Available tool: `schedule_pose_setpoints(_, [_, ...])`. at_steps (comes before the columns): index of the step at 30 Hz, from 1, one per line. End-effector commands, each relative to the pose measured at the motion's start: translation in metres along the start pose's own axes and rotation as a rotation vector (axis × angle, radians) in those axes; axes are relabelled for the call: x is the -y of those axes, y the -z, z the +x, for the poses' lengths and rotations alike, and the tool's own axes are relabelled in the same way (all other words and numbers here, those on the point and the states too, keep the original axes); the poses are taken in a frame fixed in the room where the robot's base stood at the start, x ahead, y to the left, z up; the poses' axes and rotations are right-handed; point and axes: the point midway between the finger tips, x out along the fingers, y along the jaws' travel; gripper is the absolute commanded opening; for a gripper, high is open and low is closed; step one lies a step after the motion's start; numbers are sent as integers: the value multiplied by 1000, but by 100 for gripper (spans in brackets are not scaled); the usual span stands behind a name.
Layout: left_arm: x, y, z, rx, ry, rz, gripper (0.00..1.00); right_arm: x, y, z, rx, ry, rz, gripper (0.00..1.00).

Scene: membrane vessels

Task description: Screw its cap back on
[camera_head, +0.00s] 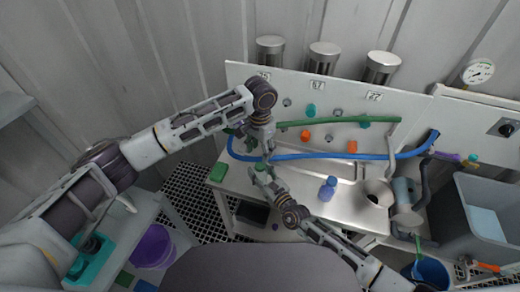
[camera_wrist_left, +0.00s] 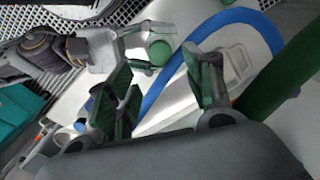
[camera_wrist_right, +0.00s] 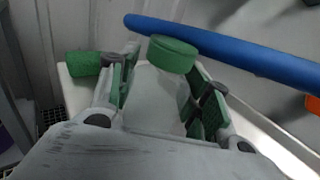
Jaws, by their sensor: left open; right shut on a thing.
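A pale vessel (camera_wrist_right: 155,90) stands between the fingers of my right gripper (camera_wrist_right: 160,92), which is shut on it. A round green cap (camera_wrist_right: 173,53) sits at the vessel's top; I cannot tell whether it is screwed down. The cap also shows in the left wrist view (camera_wrist_left: 160,52) and the head view (camera_head: 262,168). My left gripper (camera_wrist_left: 162,95) is open and empty, with the cap ahead between its spread fingers. In the head view my left gripper (camera_head: 264,148) is just above the cap and my right gripper (camera_head: 263,175) is just below it.
A blue hose (camera_head: 320,156) curves close by, under a green hose (camera_head: 350,119). A green block (camera_head: 218,172) lies at the bench's left end. A blue bottle (camera_head: 328,188) stands on the bench (camera_head: 345,212). A grey bin (camera_head: 460,218) is at right.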

Motion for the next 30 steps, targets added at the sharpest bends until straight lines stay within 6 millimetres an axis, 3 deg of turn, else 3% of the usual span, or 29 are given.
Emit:
schedule_pose_setpoints(17, [0,0,8,1,0,0,52,0,0,0,0,0,0,0])
schedule_pose_setpoints(30, [0,-1,54,3,0,0,52,0,0,0,0,0,0,0])
